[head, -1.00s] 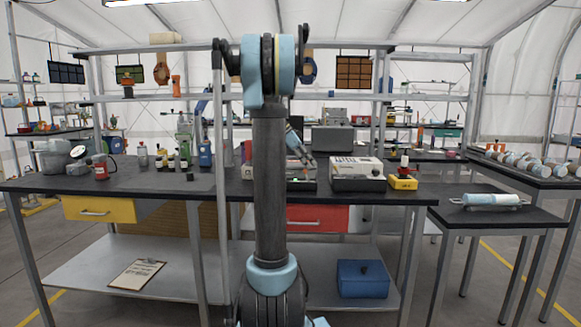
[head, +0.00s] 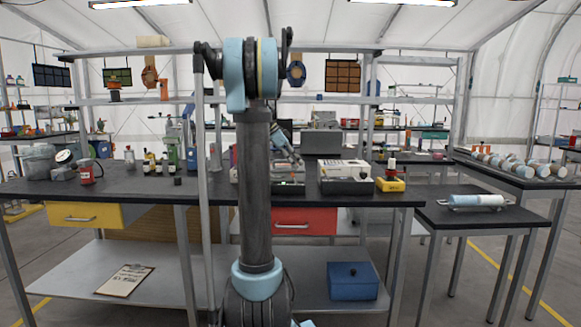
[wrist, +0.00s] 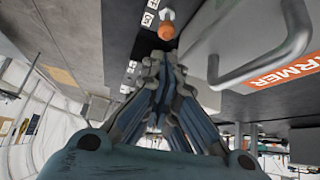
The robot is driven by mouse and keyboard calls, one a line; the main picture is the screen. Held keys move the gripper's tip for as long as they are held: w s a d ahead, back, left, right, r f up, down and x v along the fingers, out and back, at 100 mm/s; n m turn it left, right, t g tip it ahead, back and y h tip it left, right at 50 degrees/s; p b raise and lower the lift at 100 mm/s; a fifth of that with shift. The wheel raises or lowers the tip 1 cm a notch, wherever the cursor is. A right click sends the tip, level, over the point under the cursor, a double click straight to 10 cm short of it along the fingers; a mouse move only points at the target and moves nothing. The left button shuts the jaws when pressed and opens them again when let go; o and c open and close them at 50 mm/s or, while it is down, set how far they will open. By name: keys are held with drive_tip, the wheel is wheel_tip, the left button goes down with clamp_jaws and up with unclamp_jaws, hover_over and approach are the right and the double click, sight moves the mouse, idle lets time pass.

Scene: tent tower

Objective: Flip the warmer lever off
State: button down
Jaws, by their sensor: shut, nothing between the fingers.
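The warmer lever (wrist: 167,31) shows in the wrist view as a short stalk with an orange ball and a pale tip, on a dark panel with small white symbols. The grey warmer (wrist: 250,35), with a bar handle and an orange label reading "RMER", is to its right. My gripper (wrist: 160,65) is shut and empty, its fingertips just below the lever in the picture; I cannot tell whether they touch it. In the head view my gripper (head: 290,155) reaches down over the bench behind my arm column. The lever cannot be made out there.
The dark bench (head: 150,190) holds a red can (head: 86,173), several bottles and a yellow box (head: 390,185). A white-topped box (head: 345,170) stands right of my gripper. A side table (head: 480,217) bears a pale blue roll. Shelf posts rise behind the bench.

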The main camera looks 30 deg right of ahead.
drive_tip(key=shift+w+a+r, duration=0.1)
drive_tip(key=shift+a+r, duration=0.15)
drive_tip(key=shift+r, duration=0.15)
drive_tip(key=v, duration=0.9)
drive_tip(key=shift+w+a+f, duration=0.15)
drive_tip(key=shift+a+f, duration=0.2)
drive_tip(key=shift+a, duration=0.05)
